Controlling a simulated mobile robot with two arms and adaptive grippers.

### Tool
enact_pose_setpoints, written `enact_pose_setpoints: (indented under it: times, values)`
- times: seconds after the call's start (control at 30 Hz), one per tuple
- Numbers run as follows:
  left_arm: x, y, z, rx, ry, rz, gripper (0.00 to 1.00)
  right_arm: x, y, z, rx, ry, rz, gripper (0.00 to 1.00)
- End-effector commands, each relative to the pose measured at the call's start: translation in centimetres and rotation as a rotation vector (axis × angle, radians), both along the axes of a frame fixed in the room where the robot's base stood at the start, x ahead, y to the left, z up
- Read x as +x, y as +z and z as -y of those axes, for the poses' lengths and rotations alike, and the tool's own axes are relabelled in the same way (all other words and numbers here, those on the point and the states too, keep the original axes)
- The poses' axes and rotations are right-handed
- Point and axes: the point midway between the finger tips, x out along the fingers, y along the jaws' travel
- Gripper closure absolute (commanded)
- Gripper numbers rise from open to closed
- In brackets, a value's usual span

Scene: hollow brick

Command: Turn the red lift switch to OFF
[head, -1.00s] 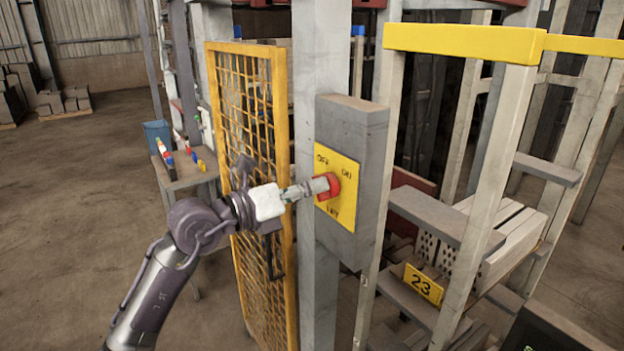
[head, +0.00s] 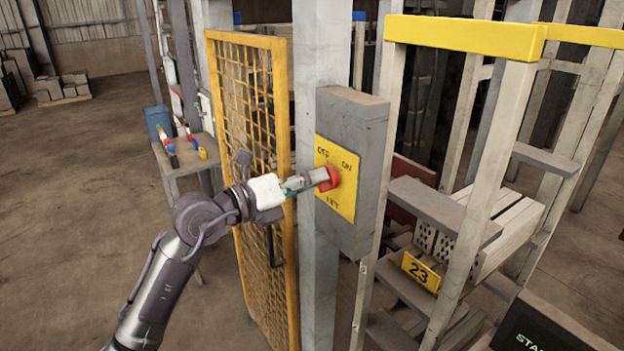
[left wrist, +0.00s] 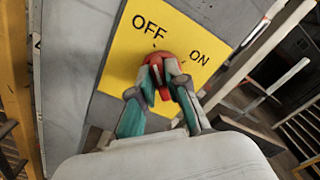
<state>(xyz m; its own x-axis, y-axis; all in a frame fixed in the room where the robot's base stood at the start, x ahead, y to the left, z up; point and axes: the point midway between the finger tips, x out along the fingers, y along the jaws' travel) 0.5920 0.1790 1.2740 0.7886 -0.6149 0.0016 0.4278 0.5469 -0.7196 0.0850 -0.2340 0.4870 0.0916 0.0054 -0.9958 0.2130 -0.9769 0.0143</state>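The red lift switch (head: 329,178) is a round red knob on a yellow plate (head: 346,205) marked OFF at the upper left and ON at the upper right. The plate is on a grey box (head: 366,135) on a post. My left gripper (head: 318,179) is at the knob. In the left wrist view, the fingers (left wrist: 162,88) are closed around the red knob (left wrist: 160,60), with red showing between them. The fingers hide much of the knob, so I cannot tell exactly where it points. My right gripper is not in view.
A yellow mesh gate (head: 250,150) stands just left of the post, close to my left arm. A rack with a yellow top bar (head: 465,33) and a plate marked 23 (head: 421,271) stands at right.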

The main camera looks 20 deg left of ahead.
Motion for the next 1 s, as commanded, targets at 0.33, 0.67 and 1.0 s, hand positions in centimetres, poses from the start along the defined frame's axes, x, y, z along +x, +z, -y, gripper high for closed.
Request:
enact_pose_setpoints:
  times: [0.33, 0.67, 1.0]
  values:
    - [0.0, 0.0, 0.0, 0.002, -0.001, 0.001, 0.62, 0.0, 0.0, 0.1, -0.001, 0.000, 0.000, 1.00]
    - [-2.6, -0.1, -2.1, 0.008, 0.002, 0.000, 0.62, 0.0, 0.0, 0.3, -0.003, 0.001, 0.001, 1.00]
    - [-7.9, -0.2, -6.3, 0.003, 0.002, -0.002, 0.62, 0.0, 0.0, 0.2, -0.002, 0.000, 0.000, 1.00]
